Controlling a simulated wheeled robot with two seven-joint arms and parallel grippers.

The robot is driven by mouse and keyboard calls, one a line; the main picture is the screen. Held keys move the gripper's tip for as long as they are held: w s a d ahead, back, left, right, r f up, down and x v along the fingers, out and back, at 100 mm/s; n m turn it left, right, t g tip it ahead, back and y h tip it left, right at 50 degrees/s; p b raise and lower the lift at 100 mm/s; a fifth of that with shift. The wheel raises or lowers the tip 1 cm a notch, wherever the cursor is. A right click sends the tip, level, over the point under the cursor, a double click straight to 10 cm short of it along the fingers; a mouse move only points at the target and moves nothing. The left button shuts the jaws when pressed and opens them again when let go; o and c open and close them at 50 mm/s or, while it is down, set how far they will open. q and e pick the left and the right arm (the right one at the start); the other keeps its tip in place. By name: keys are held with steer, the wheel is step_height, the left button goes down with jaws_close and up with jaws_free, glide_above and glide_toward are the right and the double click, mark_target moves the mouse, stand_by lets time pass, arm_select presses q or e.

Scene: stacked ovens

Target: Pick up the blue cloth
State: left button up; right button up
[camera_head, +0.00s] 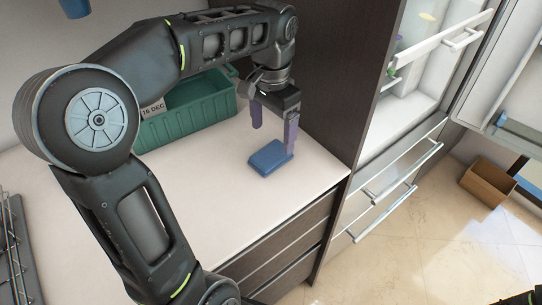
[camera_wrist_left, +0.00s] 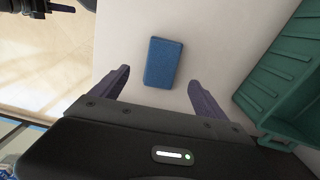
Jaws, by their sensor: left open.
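The blue cloth (camera_head: 269,158) is a small folded block lying flat on the white counter near its right front edge. In the left wrist view the blue cloth (camera_wrist_left: 162,62) lies beyond and roughly between the fingertips, apart from both fingers. My left gripper (camera_head: 274,138) points down just above the cloth, its purple fingers apart with nothing between them. In the left wrist view the left gripper (camera_wrist_left: 160,78) is also open and empty. My right gripper is not identifiable in these views.
A green crate (camera_head: 186,112) with a date label stands behind the arm on the counter (camera_head: 215,200). A tall dark panel (camera_head: 338,70) rises on the right beside the open fridge (camera_head: 418,80). A wire rack (camera_head: 12,250) is at far left. Counter left of the cloth is clear.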

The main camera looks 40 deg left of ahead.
mark_target(271, 154)
arm_select(q)
steer(key=shift+f, duration=0.7)
steer(key=shift+a+f, duration=0.2)
steer(key=shift+f, duration=2.45)
steer(key=shift+c, duration=0.2)
steer(key=c, duration=1.4)
steer(key=shift+r, duration=0.2)
step_height(271, 154, up, 10)
steer(key=shift+f+p, duration=0.1)
steer(key=shift+p, duration=0.5)
